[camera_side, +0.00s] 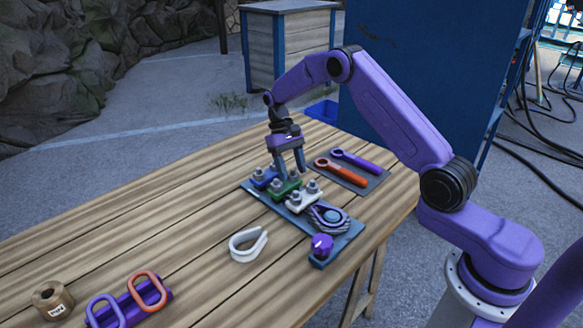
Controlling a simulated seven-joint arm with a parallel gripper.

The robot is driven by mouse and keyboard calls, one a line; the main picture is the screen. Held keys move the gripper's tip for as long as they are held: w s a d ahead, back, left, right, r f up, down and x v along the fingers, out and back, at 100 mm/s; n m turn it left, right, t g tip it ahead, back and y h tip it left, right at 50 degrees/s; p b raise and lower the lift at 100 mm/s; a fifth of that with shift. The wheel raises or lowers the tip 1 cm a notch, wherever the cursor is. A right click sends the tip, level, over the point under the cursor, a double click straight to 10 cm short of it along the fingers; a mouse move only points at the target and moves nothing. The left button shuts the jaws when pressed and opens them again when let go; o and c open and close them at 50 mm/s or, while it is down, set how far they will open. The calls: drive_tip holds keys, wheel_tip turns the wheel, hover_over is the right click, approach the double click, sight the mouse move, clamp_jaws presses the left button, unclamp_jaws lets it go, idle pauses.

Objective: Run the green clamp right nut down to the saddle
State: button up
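The green clamp (284,189) sits on a dark blue-grey base plate (345,239), between a blue clamp (262,179) and a white clamp (305,204). Each clamp has grey nuts on upright studs. My gripper (289,172) points down over the back right end of the green clamp, its two fingers visibly spaced apart. The green clamp's right nut is at or between the fingertips and partly hidden by them. I cannot tell whether the fingers touch it, or how high it sits above the saddle.
An orange wrench (341,172) and a purple wrench (354,160) lie on a dark tray behind right. The plate holds a grey thimble (328,216) and a purple knob (322,244). A white loop (248,244), a labelled roll (52,300) and ringed purple holder (130,305) lie in front.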

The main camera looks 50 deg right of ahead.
drive_tip(key=v, duration=1.2)
idle(0.3)
